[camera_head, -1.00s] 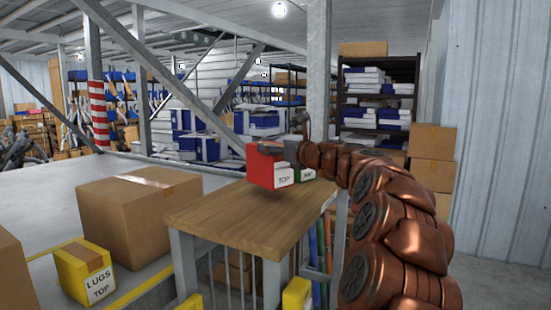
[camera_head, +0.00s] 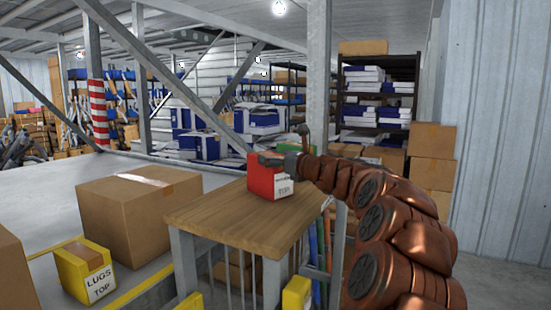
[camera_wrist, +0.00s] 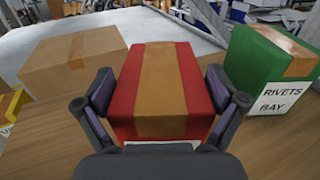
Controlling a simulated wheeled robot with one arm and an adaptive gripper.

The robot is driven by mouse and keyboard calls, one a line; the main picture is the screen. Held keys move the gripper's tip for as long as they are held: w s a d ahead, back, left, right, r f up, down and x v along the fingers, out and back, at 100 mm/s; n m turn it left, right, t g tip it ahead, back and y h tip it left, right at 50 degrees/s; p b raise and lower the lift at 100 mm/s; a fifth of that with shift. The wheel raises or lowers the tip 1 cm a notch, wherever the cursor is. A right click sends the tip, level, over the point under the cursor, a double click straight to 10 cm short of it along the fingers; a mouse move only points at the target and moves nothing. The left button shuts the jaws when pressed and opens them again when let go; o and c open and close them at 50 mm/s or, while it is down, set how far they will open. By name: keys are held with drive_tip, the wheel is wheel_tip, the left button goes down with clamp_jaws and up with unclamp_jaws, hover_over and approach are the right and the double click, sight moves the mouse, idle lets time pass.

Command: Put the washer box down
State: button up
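The red box (camera_head: 262,181) has a white label ending in "TOP"; the upper line of the label is too blurred to read, so I cannot confirm it says washer. It is upright at the far part of the wooden table top (camera_head: 235,220) and appears to rest on it. In the wrist view the red box (camera_wrist: 187,85), with a brown tape strip, sits between the two fingers of my gripper (camera_wrist: 160,95). The fingers press against its left and right sides. In the head view my gripper (camera_head: 272,158) is at the box's upper part.
A green box (camera_wrist: 262,70) labelled "RIVETS BAY" stands right of the red box, with a gap. A large cardboard box (camera_head: 138,212) is left of the table. A yellow box (camera_head: 85,270) labelled "LUGS TOP" stands at front left. The near table top is clear.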

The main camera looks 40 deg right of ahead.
drive_tip(key=shift+r, duration=0.1)
idle(0.3)
drive_tip(key=s+a+b, duration=0.1)
drive_tip(key=s+b, duration=0.1)
drive_tip(key=s, duration=1)
drive_tip(key=shift+a, duration=0.1)
